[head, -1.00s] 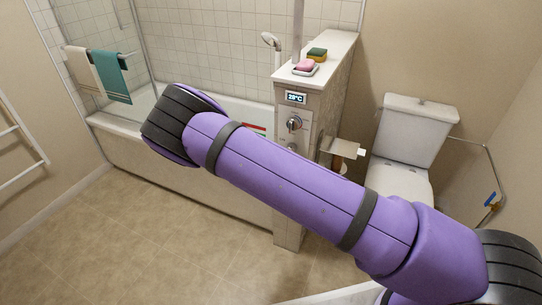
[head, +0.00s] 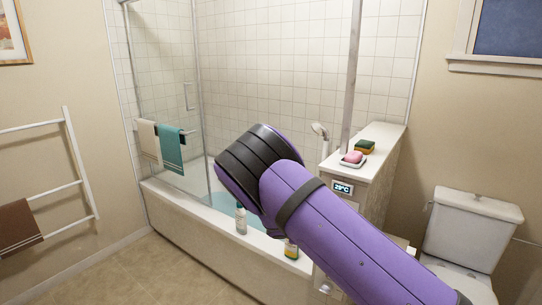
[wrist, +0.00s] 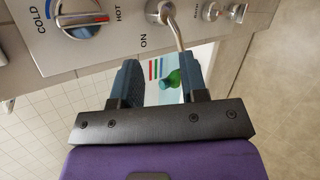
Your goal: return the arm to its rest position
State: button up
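My purple arm (head: 330,235) reaches from the lower right across the tub's front, with its black joint (head: 255,165) uppermost. My gripper is hidden in the head view. In the wrist view my gripper (wrist: 162,72) has its two dark fingers apart, with a gap between them. A green object (wrist: 172,80) and coloured stripes (wrist: 154,69) show through the gap; I cannot tell how far behind the fingers they are. Beyond the fingers is a control panel (wrist: 118,50) with a COLD/HOT dial (wrist: 83,18) and a metal lever (wrist: 178,30) by the word ON.
The bathtub (head: 180,215) holds bluish water. A white bottle (head: 241,218) and a yellowish container (head: 291,249) stand on its rim. A pink soap (head: 353,157) and a sponge (head: 365,147) sit on the ledge (head: 385,140). The toilet (head: 470,225) is at right; floor (head: 150,270) at lower left is clear.

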jog(key=s+d+r+m+g+y, duration=0.1)
jog(key=s+d+r+m+y, duration=0.15)
jog(key=s+d+r, duration=0.55)
jog(key=s+d+r+m+g+y, duration=0.1)
jog(key=s+r+m+y, duration=0.2)
jog(key=r, duration=0.9)
jog(key=s+d+r+m+g+y, duration=0.1)
jog(key=s+d+r+m, duration=0.2)
jog(key=s+d+r, duration=0.5)
jog(key=s+a+r+m+t+y, duration=0.1)
jog(key=s+r, duration=0.5)
jog(key=s, duration=0.6)
jog(key=s+a+r+m+t+y, duration=0.1)
jog(key=s+r, duration=0.5)
jog(key=s, duration=0.7)
jog(key=shift+s+m+y, duration=0.2)
jog(key=shift+m+y, duration=0.15)
jog(key=shift+m, duration=0.2)
